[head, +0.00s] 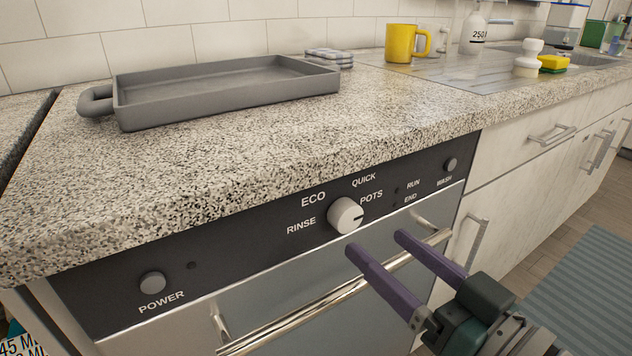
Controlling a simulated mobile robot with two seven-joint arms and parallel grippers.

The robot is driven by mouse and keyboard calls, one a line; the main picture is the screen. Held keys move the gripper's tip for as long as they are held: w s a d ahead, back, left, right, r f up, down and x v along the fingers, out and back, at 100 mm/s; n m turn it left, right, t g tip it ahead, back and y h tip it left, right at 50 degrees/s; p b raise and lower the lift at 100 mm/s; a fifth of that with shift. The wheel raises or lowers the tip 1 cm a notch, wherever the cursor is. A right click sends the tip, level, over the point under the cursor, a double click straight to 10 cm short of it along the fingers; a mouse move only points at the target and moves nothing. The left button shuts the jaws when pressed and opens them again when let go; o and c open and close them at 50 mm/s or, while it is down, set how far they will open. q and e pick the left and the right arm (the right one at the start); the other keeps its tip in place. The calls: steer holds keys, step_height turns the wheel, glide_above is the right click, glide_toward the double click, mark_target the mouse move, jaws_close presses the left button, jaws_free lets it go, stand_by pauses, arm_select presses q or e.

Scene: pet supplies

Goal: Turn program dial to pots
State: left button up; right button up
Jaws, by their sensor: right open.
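The program dial (344,213) is a round white knob on the black control panel (240,229) of the dishwasher. The labels RINSE, ECO, QUICK and POTS (371,196) are printed around it. A dark mark shows on the dial's right side, pointing right, near and slightly below the POTS label. My right gripper (375,243) has two purple fingers, spread apart with nothing between them. My left gripper is not in view.
The metal door handle (290,317) runs below the panel. A power button (152,282) is at left and a wash button (450,164) at right. The speckled countertop (230,165) overhangs above, bearing a grey tray (225,95) and a yellow mug (400,44).

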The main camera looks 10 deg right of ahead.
steer(key=shift+v, duration=1.95)
